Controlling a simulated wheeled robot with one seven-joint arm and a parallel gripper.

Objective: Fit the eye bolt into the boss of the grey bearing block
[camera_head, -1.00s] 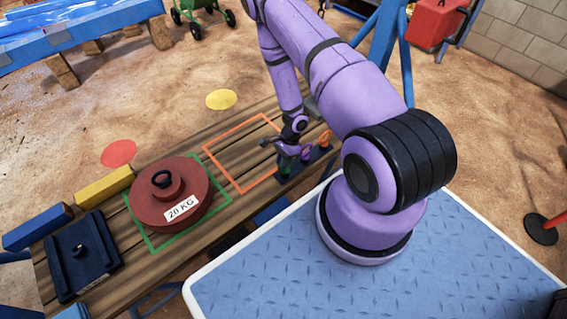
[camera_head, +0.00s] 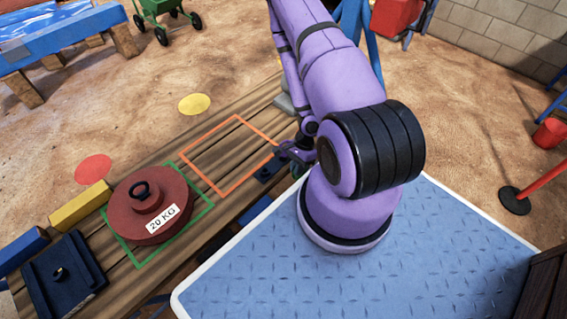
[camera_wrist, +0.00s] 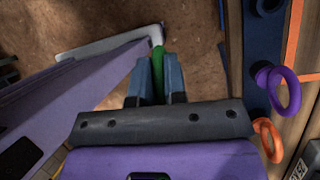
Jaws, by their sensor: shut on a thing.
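My gripper (camera_wrist: 157,85) is shut on a green eye bolt (camera_wrist: 158,68), seen edge-on between the two fingers in the wrist view. In the head view my gripper (camera_head: 294,158) is beside the work table's near edge, by the dark eye bolt rack (camera_head: 266,172), and partly hidden by my arm. The rack also shows in the wrist view (camera_wrist: 262,35), right of my gripper. A purple eye bolt (camera_wrist: 292,88) and an orange eye bolt (camera_wrist: 264,130) stand there. A grey object (camera_head: 285,103) at the table's far end is mostly behind my arm; I cannot tell if it is the bearing block.
A red 20 KG weight (camera_head: 128,210) stands inside a green outline on the plank table. An empty orange outline (camera_head: 185,152) lies beyond it. A dark blue plate with a knob (camera_head: 42,292), a yellow bar (camera_head: 80,206) and a blue bar (camera_head: 22,250) lie left.

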